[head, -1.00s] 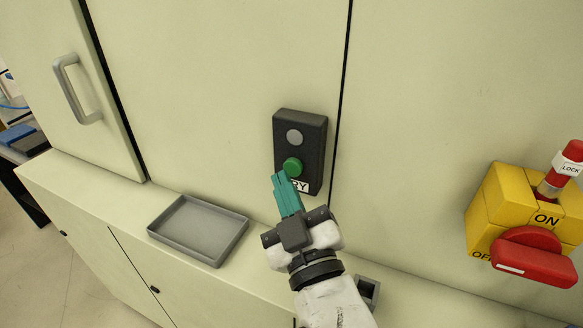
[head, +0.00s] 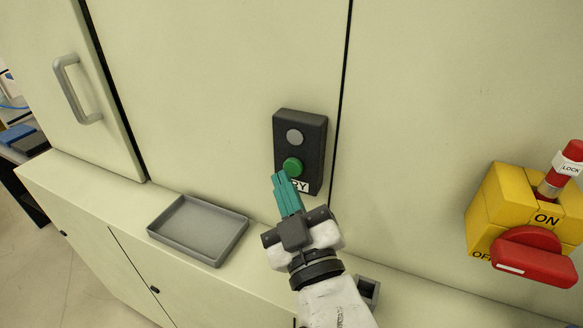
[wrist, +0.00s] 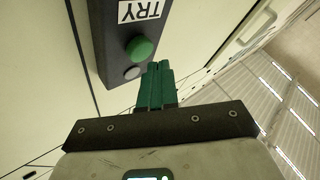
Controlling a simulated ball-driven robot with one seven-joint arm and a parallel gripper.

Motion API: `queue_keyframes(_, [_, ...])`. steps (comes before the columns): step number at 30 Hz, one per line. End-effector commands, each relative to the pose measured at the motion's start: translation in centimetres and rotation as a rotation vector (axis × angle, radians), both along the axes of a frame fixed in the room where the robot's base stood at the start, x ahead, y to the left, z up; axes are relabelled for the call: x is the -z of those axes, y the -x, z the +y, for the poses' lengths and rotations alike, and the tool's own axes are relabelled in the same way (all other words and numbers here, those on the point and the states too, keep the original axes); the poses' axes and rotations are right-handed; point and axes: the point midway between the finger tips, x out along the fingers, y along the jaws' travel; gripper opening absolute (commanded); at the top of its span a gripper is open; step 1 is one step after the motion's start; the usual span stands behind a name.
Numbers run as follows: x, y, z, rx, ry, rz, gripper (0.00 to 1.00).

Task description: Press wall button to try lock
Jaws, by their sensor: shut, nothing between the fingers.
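A dark button box (head: 302,140) is fixed to the cream wall panel. It has a grey round part (head: 294,137) above and a green button (head: 292,167) below, with a white label partly hidden by my fingers. In the wrist view the label (wrist: 140,9) reads TRY, and the green button (wrist: 140,48) shows close to my fingertips. My gripper (head: 280,178) is shut and empty, its teal fingers pointing up at the box. The fingertips are just below the green button in the head view; I cannot tell whether they touch it.
A yellow switch box with a red handle (head: 535,258) and a red lock (head: 571,158) is on the right. A grey tray (head: 190,258) lies on the ledge at left. A small dark holder (head: 368,290) stands beside my wrist. A door handle (head: 72,88) protrudes at upper left.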

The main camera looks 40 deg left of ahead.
Motion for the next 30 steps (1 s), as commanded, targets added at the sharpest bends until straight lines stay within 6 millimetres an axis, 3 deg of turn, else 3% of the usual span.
queue_keyframes(30, [0.0, -1.1, 0.3, 0.0, 0.0, 0.0, 0.0])
